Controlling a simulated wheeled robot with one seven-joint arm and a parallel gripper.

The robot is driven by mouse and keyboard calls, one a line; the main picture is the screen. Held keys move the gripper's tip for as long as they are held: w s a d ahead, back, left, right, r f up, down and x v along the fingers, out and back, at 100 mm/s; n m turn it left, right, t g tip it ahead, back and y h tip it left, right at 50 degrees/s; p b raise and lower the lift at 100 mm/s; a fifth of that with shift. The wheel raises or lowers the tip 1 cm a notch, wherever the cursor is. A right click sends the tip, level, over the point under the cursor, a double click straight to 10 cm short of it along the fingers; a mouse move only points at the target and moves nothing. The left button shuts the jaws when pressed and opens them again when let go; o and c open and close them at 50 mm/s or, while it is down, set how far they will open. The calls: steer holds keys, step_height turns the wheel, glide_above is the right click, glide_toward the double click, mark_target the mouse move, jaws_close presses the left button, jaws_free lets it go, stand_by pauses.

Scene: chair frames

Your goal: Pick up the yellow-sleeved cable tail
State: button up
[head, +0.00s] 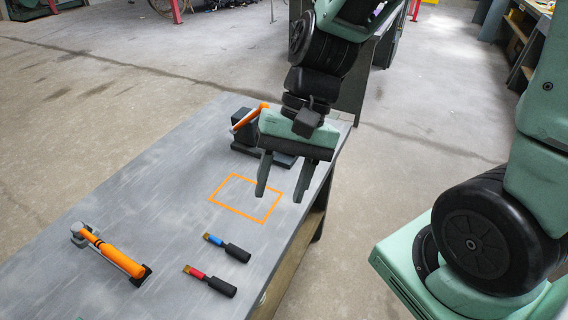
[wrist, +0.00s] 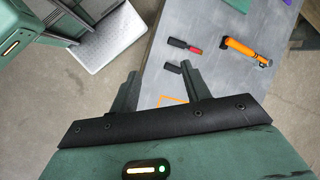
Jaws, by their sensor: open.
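I see no yellow sleeve on any piece in either view. Two short black-handled pieces lie on the grey table (head: 150,200): one has a blue sleeve (head: 227,247), the other a red sleeve (head: 209,281), both with brownish-gold tips. The red-sleeved piece also shows in the wrist view (wrist: 184,46); the blue-sleeved one there is partly hidden by a finger. My gripper (head: 279,196) is open and empty, pointing down above the table's right side, beyond the blue-sleeved piece. Its two fingers also show in the wrist view (wrist: 160,72).
An orange outlined rectangle (head: 224,206) is marked on the table by my gripper. A dark fixture with an orange handle (head: 247,118) stands at the far end, partly behind my gripper. An orange cylindrical tool (head: 122,259) lies at the left. The table between is clear.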

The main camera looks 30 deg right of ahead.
steer(key=w+d+f+m+t+y+b, duration=0.55)
steer(key=w+d+f+m+b, duration=0.55)
steer(key=m, duration=0.3)
steer(key=w+d+f+m+t+h+b, duration=0.1)
steer(key=w+d+f+m+t+b, duration=0.15)
steer(key=d+m+t, duration=0.4)
steer(key=w+d+f+m+t+h+b, duration=0.1)
steer(key=w+d+f+m+h+b, duration=0.2)
steer(key=d, duration=0.7)
steer(key=shift+m+y, duration=0.65)
steer(key=x, duration=1.2)
steer(key=shift+w+d+r+b, duration=0.25)
steer(key=shift+w+r+b, duration=0.05)
steer(key=shift+r+b, duration=0.1)
steer(key=shift+b+x, duration=0.4)
steer(key=shift+x, duration=2.4)
steer(key=shift+d, duration=0.25)
jaws_close()
